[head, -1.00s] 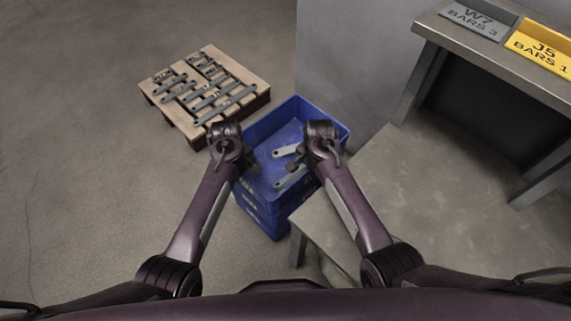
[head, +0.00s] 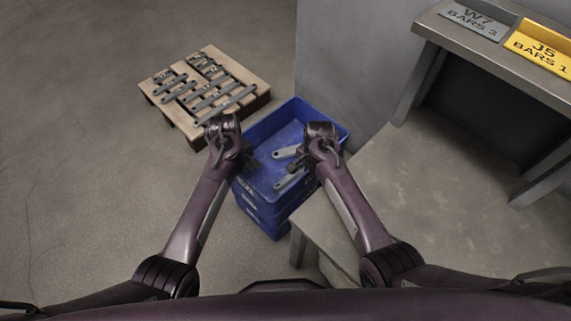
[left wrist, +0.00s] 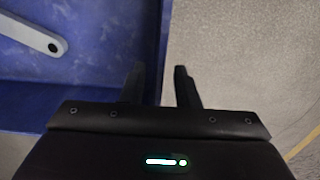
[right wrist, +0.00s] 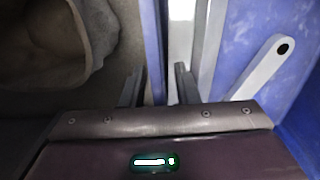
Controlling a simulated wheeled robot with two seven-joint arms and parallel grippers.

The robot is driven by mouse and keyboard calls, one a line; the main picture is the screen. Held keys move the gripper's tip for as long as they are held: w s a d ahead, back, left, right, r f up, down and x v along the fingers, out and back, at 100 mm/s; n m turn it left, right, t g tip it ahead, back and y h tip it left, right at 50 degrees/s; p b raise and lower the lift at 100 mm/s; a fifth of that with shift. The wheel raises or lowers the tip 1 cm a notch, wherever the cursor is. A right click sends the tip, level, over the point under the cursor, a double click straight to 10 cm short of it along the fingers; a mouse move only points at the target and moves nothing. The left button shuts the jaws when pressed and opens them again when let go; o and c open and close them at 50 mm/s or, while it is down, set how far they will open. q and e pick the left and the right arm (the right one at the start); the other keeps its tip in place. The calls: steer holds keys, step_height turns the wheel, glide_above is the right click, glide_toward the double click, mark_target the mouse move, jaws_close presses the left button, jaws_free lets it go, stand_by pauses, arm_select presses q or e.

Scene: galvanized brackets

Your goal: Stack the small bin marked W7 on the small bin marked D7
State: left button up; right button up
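The grey bin marked W7, BARS 3 (head: 473,24), stands on the bench at the upper right of the head view, partly cut off by the top edge. No bin marked D7 is in view. My left gripper (head: 254,162) is at the left side of a blue crate, far from the W7 bin. In the left wrist view its fingers (left wrist: 160,87) are apart, with the crate's edge seen between them. My right gripper (head: 293,169) is at the crate's right side. In the right wrist view its fingers (right wrist: 159,84) are apart, with a blue wall seen between them.
The blue crate (head: 262,127) tops a stack and holds grey bars. A yellow J5 bin (head: 540,48) sits beside the W7 bin on the bench (head: 490,62). A pallet (head: 255,85) with several brackets lies at the left. A grey wall or block stands behind the crate.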

arm_select(q)
step_height(320, 180, up, 8)
steer(key=shift+r, duration=0.7)
arm_select(e)
steer(key=shift+r, duration=0.1)
step_height(320, 180, up, 12)
steer(key=shift+f, duration=0.1)
arm_select(q)
steer(key=shift+r, duration=0.1)
